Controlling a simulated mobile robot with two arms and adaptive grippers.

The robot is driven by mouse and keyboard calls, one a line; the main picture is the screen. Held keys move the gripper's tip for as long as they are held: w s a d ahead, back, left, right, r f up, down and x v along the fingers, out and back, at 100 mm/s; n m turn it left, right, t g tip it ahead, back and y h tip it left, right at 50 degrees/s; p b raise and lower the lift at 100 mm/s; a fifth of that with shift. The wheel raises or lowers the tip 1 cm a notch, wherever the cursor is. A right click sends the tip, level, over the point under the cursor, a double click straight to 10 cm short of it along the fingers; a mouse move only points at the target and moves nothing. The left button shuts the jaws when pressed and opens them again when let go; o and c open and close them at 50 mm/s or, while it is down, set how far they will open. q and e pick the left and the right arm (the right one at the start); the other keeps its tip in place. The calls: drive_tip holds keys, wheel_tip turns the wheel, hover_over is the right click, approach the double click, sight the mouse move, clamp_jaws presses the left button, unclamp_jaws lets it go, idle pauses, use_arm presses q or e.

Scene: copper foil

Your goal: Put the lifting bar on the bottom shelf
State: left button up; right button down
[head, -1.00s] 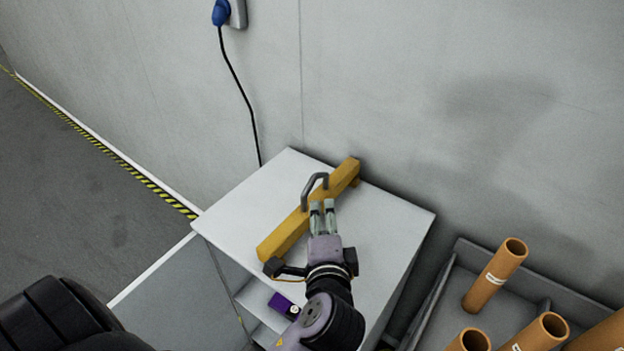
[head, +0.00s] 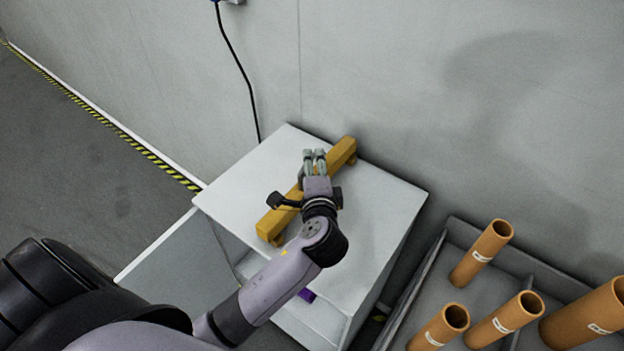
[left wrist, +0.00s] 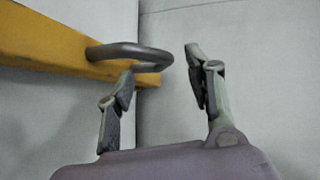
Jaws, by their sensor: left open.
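The lifting bar is a yellow beam (head: 275,222) lying on the white top of a cabinet (head: 375,215). In the left wrist view the bar (left wrist: 55,45) is at the upper left, and its grey handle (left wrist: 130,55) sticks out between the fingertips. My left gripper (head: 314,156) is open over the bar's middle; its fingers (left wrist: 160,75) reach toward the handle without being closed on it. In the head view the handle is hidden behind my gripper. The cabinet's open lower front (head: 310,320) is partly hidden by my arm. My right gripper is not in view.
A purple item (head: 307,295) sits inside the cabinet. A grey bin (head: 425,290) with several orange tubes (head: 482,252) stands at the right. A grey wall (head: 400,80) rises close behind, with a black cable (head: 240,75) hanging down it.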

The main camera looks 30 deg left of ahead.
sight(314, 157)
use_arm(q)
drive_tip(key=p+x, duration=0.2)
drive_tip(key=x, duration=0.2)
drive_tip(key=shift+w+r, duration=0.15)
drive_tip(key=shift+w+a+f, duration=0.25)
drive_tip(key=shift+w+a, duration=0.05)
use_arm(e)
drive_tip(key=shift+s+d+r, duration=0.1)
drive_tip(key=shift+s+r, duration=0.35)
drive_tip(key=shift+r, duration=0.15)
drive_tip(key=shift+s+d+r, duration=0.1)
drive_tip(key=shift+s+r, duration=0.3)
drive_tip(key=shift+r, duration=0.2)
use_arm(q)
drive_tip(key=shift+c, duration=0.5)
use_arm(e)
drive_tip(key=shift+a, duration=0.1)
use_arm(q)
drive_tip(key=shift+c, duration=0.7)
drive_tip(key=c, duration=0.8)
drive_tip(key=shift+s+d+f, duration=0.1)
clamp_jaws()
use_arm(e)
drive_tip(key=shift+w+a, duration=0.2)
use_arm(q)
drive_tip(key=shift+f, duration=0.1)
